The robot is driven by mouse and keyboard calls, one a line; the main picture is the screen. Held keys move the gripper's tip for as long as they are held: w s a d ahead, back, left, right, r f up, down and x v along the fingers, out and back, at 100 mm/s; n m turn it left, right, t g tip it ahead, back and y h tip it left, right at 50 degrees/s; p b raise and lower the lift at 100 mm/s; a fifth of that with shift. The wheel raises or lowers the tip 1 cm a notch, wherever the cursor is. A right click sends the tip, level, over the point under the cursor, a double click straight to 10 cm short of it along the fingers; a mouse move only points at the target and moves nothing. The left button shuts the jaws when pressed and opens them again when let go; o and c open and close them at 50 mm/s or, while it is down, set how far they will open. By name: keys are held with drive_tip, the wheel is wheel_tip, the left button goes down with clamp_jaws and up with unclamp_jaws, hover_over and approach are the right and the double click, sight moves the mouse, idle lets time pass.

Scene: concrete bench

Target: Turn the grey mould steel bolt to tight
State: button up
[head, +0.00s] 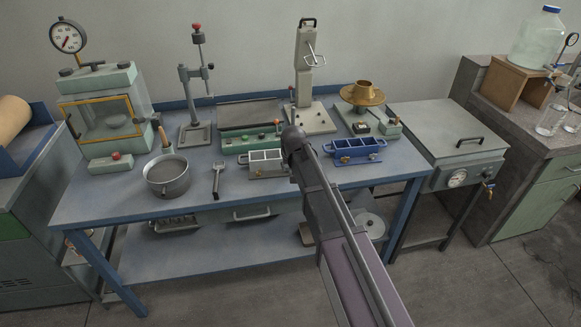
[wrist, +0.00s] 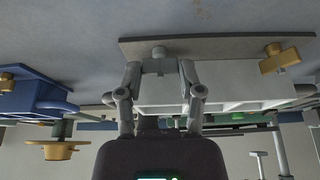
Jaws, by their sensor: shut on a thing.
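The grey mould (head: 268,158) stands on the blue bench, left of my arm in the head view, which covers its right end. In the wrist view the grey mould (wrist: 225,92) appears upside down, with its base plate at the top. The steel bolt (wrist: 159,52) is a small grey head at the mould's side, in line with the gap between my fingertips. My gripper (wrist: 160,67) has one finger on each side there and is shut on the bolt; the exact contact is hard to see. The head view hides the bolt and fingertips behind my arm.
A brass bolt (wrist: 279,60) sits at the grey mould's other end. A blue mould (head: 355,148) stands right of my arm. A wrench-like tool (head: 218,180) and a pot (head: 168,176) lie to the left. The bench front edge has free room.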

drive_tip(key=shift+a+m+h, duration=0.15)
drive_tip(key=shift+m+h, duration=0.75)
drive_tip(key=shift+m, duration=1.3)
drive_tip(key=o, duration=1.1)
drive_tip(key=shift+o, duration=0.2)
drive_tip(key=shift+n, duration=0.7)
